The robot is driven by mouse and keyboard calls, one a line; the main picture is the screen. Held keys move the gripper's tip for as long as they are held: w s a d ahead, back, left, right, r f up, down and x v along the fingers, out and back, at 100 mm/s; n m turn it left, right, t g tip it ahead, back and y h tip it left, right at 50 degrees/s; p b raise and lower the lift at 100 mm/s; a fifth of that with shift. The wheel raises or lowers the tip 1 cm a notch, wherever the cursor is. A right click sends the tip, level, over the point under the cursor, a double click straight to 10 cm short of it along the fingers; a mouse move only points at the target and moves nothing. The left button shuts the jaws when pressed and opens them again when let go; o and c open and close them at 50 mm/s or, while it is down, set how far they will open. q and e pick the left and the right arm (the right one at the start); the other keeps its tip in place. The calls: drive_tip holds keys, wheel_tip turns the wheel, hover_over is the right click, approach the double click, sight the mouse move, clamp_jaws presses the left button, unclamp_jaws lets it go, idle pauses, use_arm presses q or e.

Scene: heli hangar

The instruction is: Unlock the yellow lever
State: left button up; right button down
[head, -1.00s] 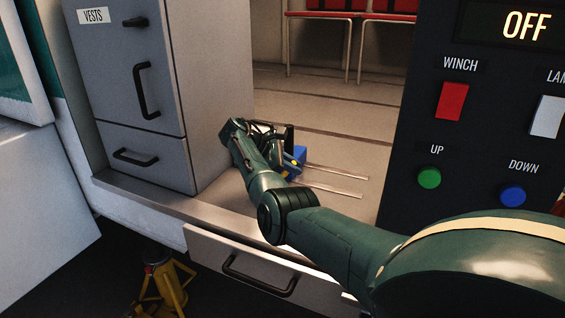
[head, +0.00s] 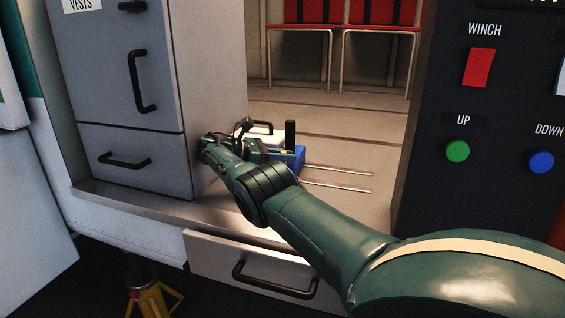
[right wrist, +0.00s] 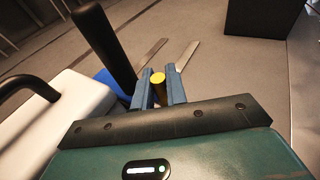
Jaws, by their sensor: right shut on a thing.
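The yellow lever shows as a round yellow knob (right wrist: 158,78) between the two blue-grey fingers of my right gripper (right wrist: 160,85) in the right wrist view. The gripper is shut on it. In the head view, my right gripper (head: 270,149) reaches low over the floor to a blue block (head: 297,154) with an upright black post (head: 290,133). The hand and wrist hide most of the lever there. The black post (right wrist: 103,45) stands just left of the fingers in the right wrist view. My left gripper is not in view.
A white case (right wrist: 45,120) with a black handle is close left of my gripper. Two metal prongs (head: 335,180) lie along the floor beyond the block. A grey drawer cabinet (head: 120,80) stands left, and a dark control panel (head: 490,120) right. Red seats (head: 340,15) are behind.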

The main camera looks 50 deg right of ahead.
drive_tip(key=shift+a+f, duration=0.1)
drive_tip(key=shift+f, duration=0.05)
drive_tip(key=c, duration=1.4)
unclamp_jaws()
drive_tip(key=shift+c, duration=0.2)
